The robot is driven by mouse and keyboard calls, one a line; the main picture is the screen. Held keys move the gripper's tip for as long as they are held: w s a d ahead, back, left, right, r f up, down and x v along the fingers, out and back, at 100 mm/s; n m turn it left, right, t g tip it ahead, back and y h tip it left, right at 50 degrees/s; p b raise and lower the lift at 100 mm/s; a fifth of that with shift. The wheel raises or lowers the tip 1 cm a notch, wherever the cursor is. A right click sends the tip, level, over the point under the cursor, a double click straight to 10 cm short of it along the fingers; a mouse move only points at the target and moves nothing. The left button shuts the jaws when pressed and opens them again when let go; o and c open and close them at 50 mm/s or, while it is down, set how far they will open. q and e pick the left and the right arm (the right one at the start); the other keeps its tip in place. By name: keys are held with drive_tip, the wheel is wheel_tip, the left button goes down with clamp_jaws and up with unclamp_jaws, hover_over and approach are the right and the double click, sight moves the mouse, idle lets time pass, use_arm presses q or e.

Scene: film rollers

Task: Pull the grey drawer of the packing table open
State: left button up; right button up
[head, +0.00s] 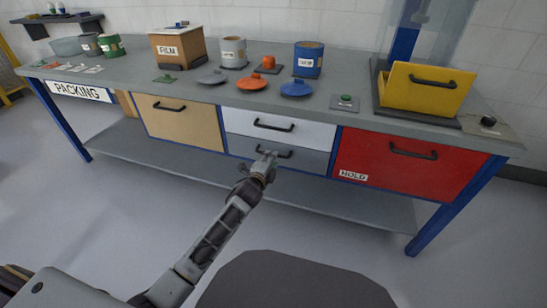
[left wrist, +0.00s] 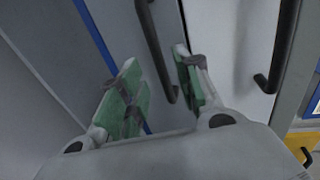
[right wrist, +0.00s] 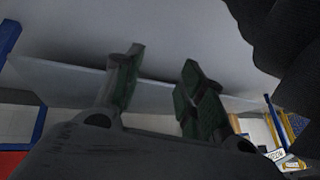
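The grey drawer (head: 308,160) sits below a white drawer in the middle of the packing table (head: 200,92) and looks shut, with its front in line with the others. My left gripper (head: 268,157) is at its black bar handle (head: 286,154). In the left wrist view, the grey drawer's handle (left wrist: 156,48) runs between the two green-padded fingers of my left gripper (left wrist: 160,80), which stand apart on either side of it. I cannot tell whether they touch it. My right gripper (right wrist: 157,80) is open and empty in the right wrist view, and does not show in the head view.
The white drawer (head: 310,133) with its own handle is just above. A tan drawer (head: 185,125) is on the left and a red drawer (head: 385,170) on the right. A lower shelf (head: 340,205) runs beneath. The floor in front is mostly clear.

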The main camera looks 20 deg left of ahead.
use_arm(q)
drive_tip(key=b+x, duration=0.1)
drive_tip(key=x, duration=0.3)
drive_tip(key=shift+w, duration=0.15)
use_arm(e)
drive_tip(key=f, duration=0.3)
drive_tip(key=shift+a+f+t, duration=0.25)
drive_tip(key=shift+t, duration=0.15)
use_arm(q)
drive_tip(key=shift+c, duration=0.2)
clamp_jaws()
use_arm(e)
drive_tip(key=shift+w+r+y, duration=0.3)
